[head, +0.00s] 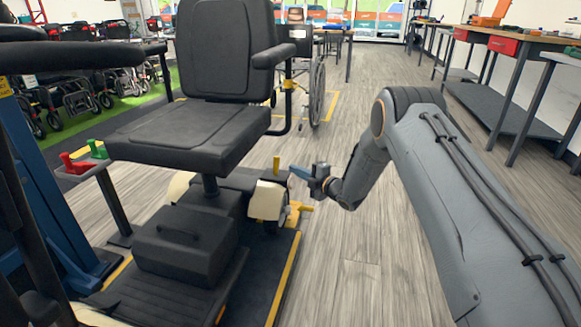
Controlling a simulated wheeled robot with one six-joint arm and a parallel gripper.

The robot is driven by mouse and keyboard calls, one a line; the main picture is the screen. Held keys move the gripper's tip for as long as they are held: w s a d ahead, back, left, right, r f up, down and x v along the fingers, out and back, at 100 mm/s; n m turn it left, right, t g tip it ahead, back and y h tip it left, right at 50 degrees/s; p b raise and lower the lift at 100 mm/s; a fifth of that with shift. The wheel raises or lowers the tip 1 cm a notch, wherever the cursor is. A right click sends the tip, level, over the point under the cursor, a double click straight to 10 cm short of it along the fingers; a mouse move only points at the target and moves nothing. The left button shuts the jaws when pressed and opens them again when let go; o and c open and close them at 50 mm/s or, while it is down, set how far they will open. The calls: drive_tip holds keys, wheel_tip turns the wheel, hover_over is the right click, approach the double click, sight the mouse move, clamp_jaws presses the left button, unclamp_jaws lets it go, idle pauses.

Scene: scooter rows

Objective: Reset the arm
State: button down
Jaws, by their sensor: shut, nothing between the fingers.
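My arm (440,180) reaches in from the lower right of the head view and bends down at its far end. My gripper (303,174) is at the end of it, pointing left, beside the rear of a mobility scooter. It is shut and holds nothing. The scooter has a black padded seat (190,137) and a cream and black rear body (268,200). A yellow lever (276,166) stands up at its rear, just left of the gripper. I cannot tell whether the fingertips touch the scooter.
The scooter stands on a dark platform with a yellow edge (284,280). A blue post frame (60,200) and a small tray with red and green handles (85,160) stand at left. A wheelchair (312,90) is behind. Workbenches (510,45) line the right. Wooden floor (360,270) is clear below my arm.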

idle(0.3)
wheel_tip(320, 180, up, 10)
drive_tip(key=s+a+m+h, duration=0.2)
drive_tip(key=a+m+h, duration=0.15)
drive_tip(key=m, duration=0.25)
drive_tip(key=s+r+m+g+h, duration=0.2)
drive_tip(key=s+r+m+h, duration=0.3)
drive_tip(key=s, duration=0.6)
drive_tip(key=s+d+r+m+g+h, duration=0.1)
drive_tip(key=s+d+r+m+g, duration=0.15)
drive_tip(key=s, duration=1.35)
drive_tip(key=s+d+r+m+g, duration=0.1)
drive_tip(key=s+d+m+g, duration=0.3)
drive_tip(key=s, duration=1.2)
drive_tip(key=s+d+r+m+g+h, duration=0.1)
drive_tip(key=s+d+m+g, duration=0.2)
drive_tip(key=s, duration=1.3)
drive_tip(key=d+r+m+h+p, duration=0.1)
drive_tip(key=d+r+m+p, duration=0.1)
drive_tip(key=d+r+p, duration=0.8)
drive_tip(key=d+r+m+h+p, duration=0.1)
drive_tip(key=d+r+m+p, duration=0.2)
drive_tip(key=d+r+p, duration=0.7)
wheel_tip(320, 180, up, 6)
drive_tip(key=p, duration=1.5)
drive_tip(key=shift+m, duration=0.35)
drive_tip(key=shift+r, duration=0.1)
